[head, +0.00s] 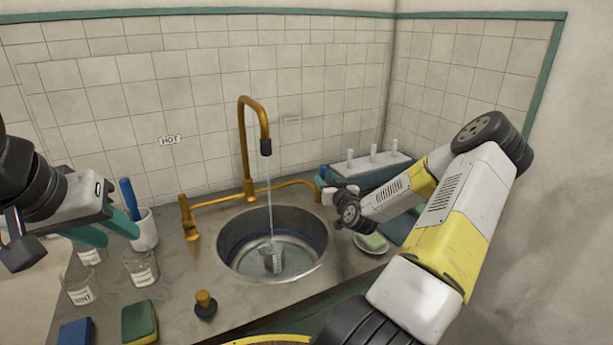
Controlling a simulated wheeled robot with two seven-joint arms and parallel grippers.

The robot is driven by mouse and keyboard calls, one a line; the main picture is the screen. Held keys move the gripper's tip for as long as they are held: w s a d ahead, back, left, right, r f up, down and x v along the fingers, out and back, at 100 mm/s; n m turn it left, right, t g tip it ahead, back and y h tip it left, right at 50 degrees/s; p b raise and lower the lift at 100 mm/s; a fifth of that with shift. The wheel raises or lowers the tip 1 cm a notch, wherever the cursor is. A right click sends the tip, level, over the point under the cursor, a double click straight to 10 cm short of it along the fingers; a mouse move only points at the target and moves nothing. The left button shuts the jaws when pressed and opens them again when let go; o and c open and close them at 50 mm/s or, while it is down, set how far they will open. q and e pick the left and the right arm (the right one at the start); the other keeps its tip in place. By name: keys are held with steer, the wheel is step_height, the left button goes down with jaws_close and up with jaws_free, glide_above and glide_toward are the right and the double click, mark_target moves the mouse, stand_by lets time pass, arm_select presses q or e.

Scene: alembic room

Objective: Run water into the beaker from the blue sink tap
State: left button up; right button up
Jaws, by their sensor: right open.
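The beaker (273,259), small and clear with pale markings, stands in the round metal sink (231,263) below the brass spout (247,150). A thin stream of water (269,205) falls from the spout's dark tip to the beaker. My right gripper (333,194) is open at the right end of the brass tap pipe, by the right-hand tap. That tap is mostly hidden behind it, so I cannot tell whether they touch. My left gripper (120,236) is open and empty above the counter at the left, its teal fingers apart.
A brass tap (188,218) stands left of the sink under a HOT label (170,140). Labelled glass beakers (141,268), a white cup (146,230), sponges (140,322) and a dark stopper (205,305) crowd the left counter. A soap dish (372,243) and bottle rack (370,168) are right.

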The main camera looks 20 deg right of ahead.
steer(key=shift+a, duration=0.1)
steer(key=shift+a, duration=0.1)
steer(key=shift+w+r+t, duration=0.1)
steer(key=shift+r+t, duration=0.2)
steer(key=w, duration=0.7)
steer(key=shift+w+d, duration=0.3)
steer(key=shift+d, duration=0.1)
jaws_close()
stand_by(1.1)
